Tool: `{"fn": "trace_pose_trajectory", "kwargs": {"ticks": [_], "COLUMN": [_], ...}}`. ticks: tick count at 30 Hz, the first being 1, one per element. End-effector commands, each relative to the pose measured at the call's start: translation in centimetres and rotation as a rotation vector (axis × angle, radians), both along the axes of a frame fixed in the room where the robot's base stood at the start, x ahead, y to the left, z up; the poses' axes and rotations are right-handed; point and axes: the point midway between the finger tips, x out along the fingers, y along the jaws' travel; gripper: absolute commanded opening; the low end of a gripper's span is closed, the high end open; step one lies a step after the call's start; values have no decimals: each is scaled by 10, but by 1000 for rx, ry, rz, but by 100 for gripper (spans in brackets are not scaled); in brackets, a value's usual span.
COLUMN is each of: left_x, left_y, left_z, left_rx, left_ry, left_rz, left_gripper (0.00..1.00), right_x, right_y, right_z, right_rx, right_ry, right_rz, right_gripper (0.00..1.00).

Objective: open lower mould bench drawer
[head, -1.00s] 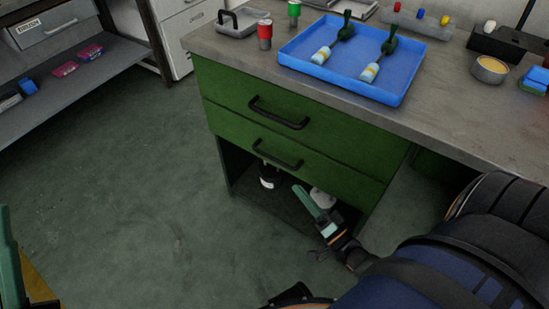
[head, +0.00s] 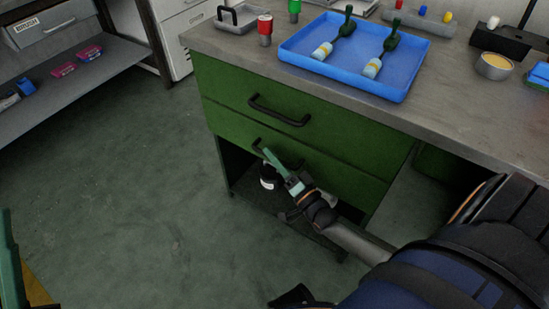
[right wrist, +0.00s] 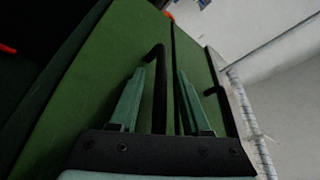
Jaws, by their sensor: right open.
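The green bench has two drawers, both flush and shut. The lower drawer front (head: 345,182) carries a black bar handle (head: 257,147), partly hidden behind my right gripper (head: 268,154). In the right wrist view the two green fingers (right wrist: 160,72) stand apart, with the lower handle (right wrist: 158,95) showing between them; no grip on it shows. The upper drawer handle (head: 280,112) is above; it also shows in the right wrist view (right wrist: 213,90). A green part of my left gripper (head: 8,250) shows at the left edge; its jaw opening cannot be seen.
A blue tray (head: 390,88) with two tools lies on the grey benchtop (head: 460,110), near a red-capped container (head: 265,30) and a bowl (head: 494,66). A dark bottle (head: 268,178) stands in the open space below the drawers. The floor (head: 140,190) in front is clear.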

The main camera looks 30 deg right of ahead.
Motion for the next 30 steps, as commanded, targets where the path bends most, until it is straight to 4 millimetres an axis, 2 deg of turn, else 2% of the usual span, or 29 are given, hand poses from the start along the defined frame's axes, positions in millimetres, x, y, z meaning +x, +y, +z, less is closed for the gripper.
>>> {"fn": "trace_pose_trajectory", "kwargs": {"ticks": [4,16,30], "left_x": [0,0,0], "left_y": [0,0,0], "left_z": [0,0,0], "left_rx": [0,2,2], "left_ry": [0,1,1], "left_rz": [0,-1,0], "left_gripper": [0,0,0], "right_x": [0,-1,-1], "right_y": [0,0,0], "right_z": [0,0,0], "right_rx": [0,0,0], "right_ry": [0,0,0], "right_rz": [0,0,0], "right_gripper": [45,0,0]}}
